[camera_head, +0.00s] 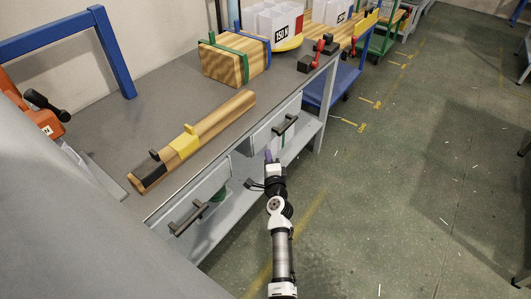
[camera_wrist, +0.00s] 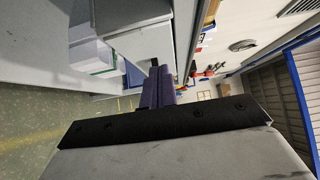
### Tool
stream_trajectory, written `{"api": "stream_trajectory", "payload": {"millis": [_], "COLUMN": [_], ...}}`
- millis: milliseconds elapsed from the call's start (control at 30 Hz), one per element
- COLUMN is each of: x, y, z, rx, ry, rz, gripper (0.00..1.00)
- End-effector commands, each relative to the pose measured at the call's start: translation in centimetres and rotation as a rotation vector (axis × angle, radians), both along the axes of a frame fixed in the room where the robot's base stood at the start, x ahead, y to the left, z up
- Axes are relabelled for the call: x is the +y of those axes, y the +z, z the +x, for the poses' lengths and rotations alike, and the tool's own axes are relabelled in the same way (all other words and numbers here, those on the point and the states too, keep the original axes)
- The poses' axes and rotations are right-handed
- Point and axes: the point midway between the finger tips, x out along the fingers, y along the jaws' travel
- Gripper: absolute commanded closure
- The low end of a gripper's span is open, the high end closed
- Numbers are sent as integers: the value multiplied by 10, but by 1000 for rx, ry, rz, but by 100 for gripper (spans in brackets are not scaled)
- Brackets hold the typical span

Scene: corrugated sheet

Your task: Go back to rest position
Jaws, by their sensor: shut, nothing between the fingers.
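My gripper (camera_head: 268,157) is in the head view, in front of the workbench, at the height of its drawers. Its purple fingers point away from me, toward the far drawer (camera_head: 261,131). In the wrist view the purple fingers (camera_wrist: 156,88) lie close together with nothing seen between them. The arm stretches forward from the bottom of the head view. I cannot tell whether the gripper touches the drawer front.
The grey workbench (camera_head: 125,123) carries a wooden beam with yellow and black fittings (camera_head: 195,138) and a strapped wooden block (camera_head: 233,60). Two drawer handles (camera_head: 201,219) stick out toward my arm. A blue cart (camera_head: 333,83) stands beyond the bench. The green floor (camera_head: 400,200) at right is clear.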

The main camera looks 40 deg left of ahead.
Motion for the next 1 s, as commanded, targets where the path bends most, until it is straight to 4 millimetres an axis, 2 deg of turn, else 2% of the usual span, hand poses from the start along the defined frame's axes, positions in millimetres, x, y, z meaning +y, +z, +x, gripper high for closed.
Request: {"api": "stream_trajectory", "payload": {"millis": [100, 333, 500, 767, 867, 967, 1000], "x": [-18, -43, -51, -51, -43, -26, -19], "y": [-1, -1, 0, 2, 25, 73, 100], "z": [-19, -45, -53, -55, -53, -53, -54], "rx": [0, -1, -1, -5, -65, -200, -275], "ry": [-2, -1, -1, 0, 4, 8, 7], "rz": [0, 1, 1, 1, -8, -27, -37], "gripper": [100, 100, 100, 100, 100, 100, 100]}}
